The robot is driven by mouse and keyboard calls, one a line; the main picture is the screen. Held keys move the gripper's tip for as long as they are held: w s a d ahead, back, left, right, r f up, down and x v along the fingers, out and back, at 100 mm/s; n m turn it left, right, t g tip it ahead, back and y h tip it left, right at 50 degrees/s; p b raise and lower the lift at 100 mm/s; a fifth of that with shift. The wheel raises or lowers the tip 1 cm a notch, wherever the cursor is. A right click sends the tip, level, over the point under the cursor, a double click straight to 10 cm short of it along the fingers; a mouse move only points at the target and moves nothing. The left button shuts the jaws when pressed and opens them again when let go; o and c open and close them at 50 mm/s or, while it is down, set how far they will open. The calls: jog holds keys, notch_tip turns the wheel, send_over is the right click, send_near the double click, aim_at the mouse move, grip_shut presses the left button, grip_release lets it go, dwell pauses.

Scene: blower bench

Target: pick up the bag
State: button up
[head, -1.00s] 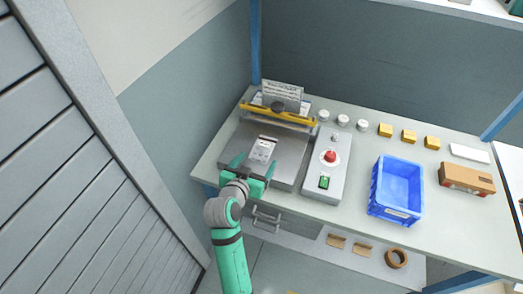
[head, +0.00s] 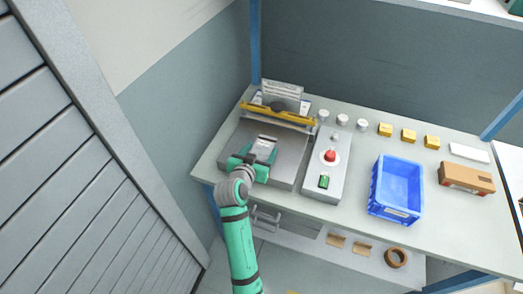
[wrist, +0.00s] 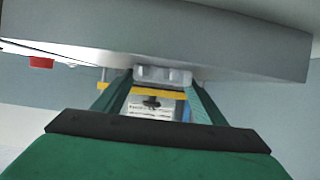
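The bag (head: 266,144) is a small pale packet with dark print. It lies on the grey plate of the sealing machine (head: 288,170) at the left of the bench. My gripper (head: 258,154) is open, low over the front of the plate, with its green fingers on either side of the bag. In the wrist view the bag (wrist: 163,75) shows edge-on between the far ends of the fingers (wrist: 162,84). I cannot tell whether the fingers touch it. The gripper hides the bag's near part in the head view.
A yellow bar (head: 277,115) crosses behind the plate, with a sign (head: 284,89) at the back. Right of it stand a control box (head: 327,166) with a red button, a blue crate (head: 376,192) and a cardboard box (head: 467,178). Bench space between box and crate is clear.

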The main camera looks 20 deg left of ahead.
jog(key=c, duration=0.7)
jog(key=shift+d, duration=0.1)
